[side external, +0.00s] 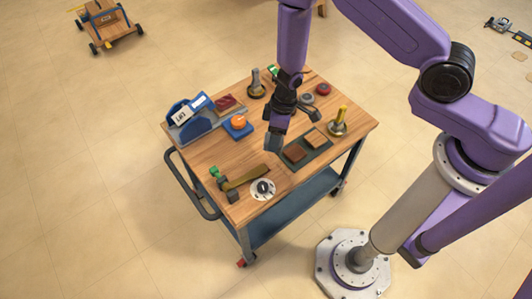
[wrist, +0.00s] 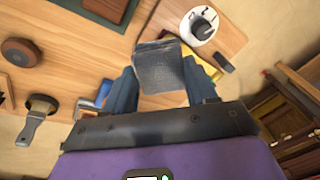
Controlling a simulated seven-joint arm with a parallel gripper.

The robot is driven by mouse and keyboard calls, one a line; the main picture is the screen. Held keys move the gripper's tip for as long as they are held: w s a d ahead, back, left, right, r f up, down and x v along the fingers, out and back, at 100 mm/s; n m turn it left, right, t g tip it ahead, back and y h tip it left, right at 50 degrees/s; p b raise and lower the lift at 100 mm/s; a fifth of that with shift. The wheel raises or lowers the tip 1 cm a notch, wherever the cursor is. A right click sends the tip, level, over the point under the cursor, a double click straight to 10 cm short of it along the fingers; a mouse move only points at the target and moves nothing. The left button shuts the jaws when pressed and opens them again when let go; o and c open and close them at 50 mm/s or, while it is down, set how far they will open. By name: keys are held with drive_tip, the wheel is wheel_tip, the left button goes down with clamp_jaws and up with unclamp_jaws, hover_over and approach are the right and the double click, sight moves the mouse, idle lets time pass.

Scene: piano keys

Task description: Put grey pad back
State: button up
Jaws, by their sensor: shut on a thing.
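My gripper (side external: 277,132) is shut on a grey pad (side external: 273,144) and holds it above the wooden cart top. In the wrist view the grey pad (wrist: 158,66) sits between the two blue-grey fingers (wrist: 161,90), with its broad worn face showing. A dark green tray (side external: 300,161) lies just right of the held pad in the side view. A dark brown pad (side external: 294,152) and a tan pad (side external: 315,139) lie in it. Part of the tray (wrist: 122,21) shows at the top of the wrist view. I cannot tell the pad's exact height above the surface.
A white dial (side external: 262,189) and a hammer-like tool (side external: 245,179) are near the cart's front edge. A blue block with an orange knob (side external: 238,124), a blue holder (side external: 190,128) and a yellow-handled piece (side external: 340,119) stand around. Bare wood (side external: 205,153) shows at the left.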

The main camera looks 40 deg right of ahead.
drive_tip(key=shift+d, duration=0.1)
drive_tip(key=s+d+r+m+h, duration=0.2)
drive_tip(key=s+d+m, duration=0.2)
drive_tip(key=d+m, duration=0.55)
drive_tip(key=shift+n, duration=0.45)
drive_tip(key=w+a+f, duration=0.1)
drive_tip(key=w+f, duration=0.2)
drive_tip(key=w, duration=0.1)
drive_tip(key=w+a+f, duration=0.1)
drive_tip(key=w+f, duration=0.2)
drive_tip(key=w, duration=0.1)
drive_tip(key=w+a+f, duration=0.1)
drive_tip(key=w+f, duration=0.2)
drive_tip(key=w, duration=0.2)
drive_tip(key=shift+w+f, duration=0.1)
drive_tip(key=shift+f, duration=0.05)
drive_tip(key=shift+w+f, duration=0.2)
drive_tip(key=shift+f, duration=0.05)
drive_tip(key=shift+w+f, duration=0.1)
drive_tip(key=shift+f, duration=1.5)
drive_tip(key=shift+f, duration=0.15)
drive_tip(key=o, duration=0.9)
drive_tip(key=shift+o, duration=0.2)
